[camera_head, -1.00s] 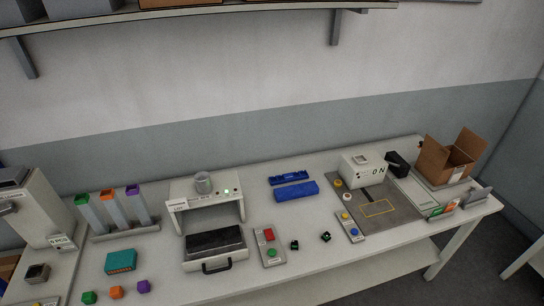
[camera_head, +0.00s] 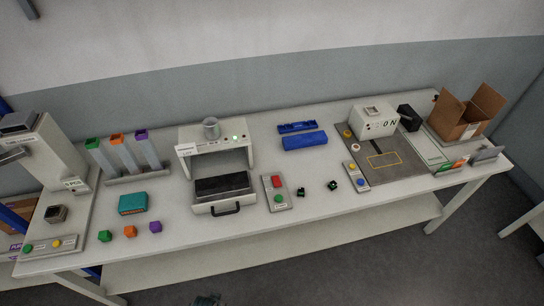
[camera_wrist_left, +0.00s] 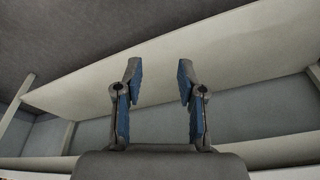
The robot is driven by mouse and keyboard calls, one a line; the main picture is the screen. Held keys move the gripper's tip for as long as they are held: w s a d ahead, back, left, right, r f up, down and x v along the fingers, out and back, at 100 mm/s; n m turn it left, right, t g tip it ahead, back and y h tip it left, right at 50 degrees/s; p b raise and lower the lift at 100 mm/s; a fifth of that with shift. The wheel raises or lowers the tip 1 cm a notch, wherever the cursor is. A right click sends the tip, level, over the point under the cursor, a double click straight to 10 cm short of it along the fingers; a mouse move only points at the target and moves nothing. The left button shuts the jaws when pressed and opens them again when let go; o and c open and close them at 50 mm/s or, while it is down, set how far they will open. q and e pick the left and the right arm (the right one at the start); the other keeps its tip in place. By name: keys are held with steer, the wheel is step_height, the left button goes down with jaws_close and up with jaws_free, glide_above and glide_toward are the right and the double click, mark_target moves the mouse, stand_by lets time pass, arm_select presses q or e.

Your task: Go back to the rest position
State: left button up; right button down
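My left gripper (camera_wrist_left: 158,85) shows in the left wrist view. Its two blue-padded fingers stand apart with nothing between them. Beyond them is a pale board with an edge, and no task object is close to the fingers. In the head view neither gripper can be made out over the white table (camera_head: 240,226). A small dark shape is cut off at the bottom edge there, and I cannot tell what it is. My right gripper is not seen.
Grey floor lies in front.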

arm_select(q)
steer(key=s+a+f+g+b, duration=0.1)
steer(key=s+f, duration=0.3)
steer(key=f, duration=0.6)
steer(key=s+f, duration=0.4)
steer(key=f, duration=0.6)
steer(key=s+a+f+b, duration=0.1)
steer(key=s+a+f, duration=0.1)
steer(key=s+f, duration=0.7)
steer(key=s, duration=0.3)
steer(key=shift+s+a+f+g, duration=0.25)
steer(key=shift+s+f+g, duration=0.1)
steer(key=shift+s+g, duration=0.05)
